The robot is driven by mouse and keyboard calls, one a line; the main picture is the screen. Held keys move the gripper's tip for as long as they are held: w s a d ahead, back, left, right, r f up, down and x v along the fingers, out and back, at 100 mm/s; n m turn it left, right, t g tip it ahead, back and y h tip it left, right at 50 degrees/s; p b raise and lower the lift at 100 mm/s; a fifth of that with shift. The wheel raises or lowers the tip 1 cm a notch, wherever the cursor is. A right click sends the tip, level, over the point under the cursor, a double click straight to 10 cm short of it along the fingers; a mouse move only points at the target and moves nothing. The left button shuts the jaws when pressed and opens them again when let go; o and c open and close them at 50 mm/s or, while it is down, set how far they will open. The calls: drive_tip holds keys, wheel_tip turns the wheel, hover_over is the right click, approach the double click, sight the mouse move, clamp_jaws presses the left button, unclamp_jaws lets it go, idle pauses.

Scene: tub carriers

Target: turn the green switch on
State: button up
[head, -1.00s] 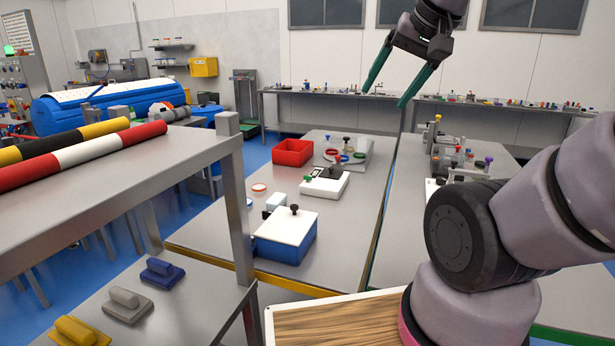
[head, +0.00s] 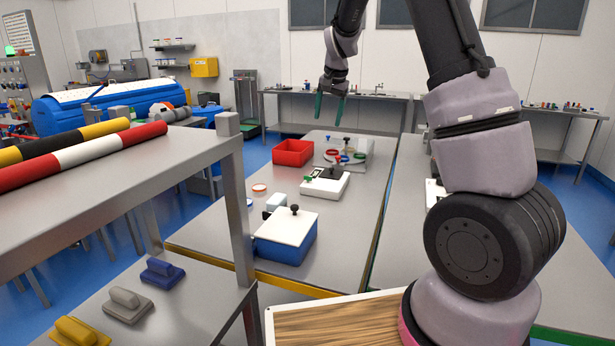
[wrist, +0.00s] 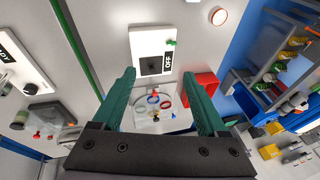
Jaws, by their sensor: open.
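A white box (head: 325,190) stands on the middle bench, with a black part on its top. A small green piece (head: 308,178), which looks like the green switch, is at its left edge. In the wrist view the white box (wrist: 147,38) shows a black square plate, an OFF label (wrist: 168,62) and the green piece (wrist: 171,43). My gripper (head: 329,115) is open and empty, high above the far part of the bench. In the wrist view the box lies beyond my gripper (wrist: 158,77), apart from the fingers. The switch's exact position is too small to tell.
A red bin (head: 292,152) and a stand with coloured rings (head: 350,156) are behind the box. A blue box with a white lid (head: 286,238) is in front. A grey shelf frame (head: 240,200) rises at the left. Bare bench lies right of the box.

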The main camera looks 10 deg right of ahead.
sight(308, 179)
drive_tip(key=w+a+f+h, duration=0.1)
drive_tip(key=w+f, duration=0.4)
drive_tip(key=f, duration=0.4)
drive_tip(key=w+a+f+h, duration=0.1)
drive_tip(key=w+f, duration=0.3)
drive_tip(key=f, duration=0.5)
drive_tip(key=w+a+f+n, duration=0.1)
drive_tip(key=w+a+f, duration=0.1)
drive_tip(key=w+f, duration=0.3)
drive_tip(key=shift+w+f+h, duration=0.15)
drive_tip(key=shift+f+h, duration=0.05)
drive_tip(key=shift+f, duration=0.75)
drive_tip(key=shift+w+f+h, duration=0.15)
drive_tip(key=shift+f+h, duration=0.05)
drive_tip(key=shift+f, duration=0.75)
clamp_jaws()
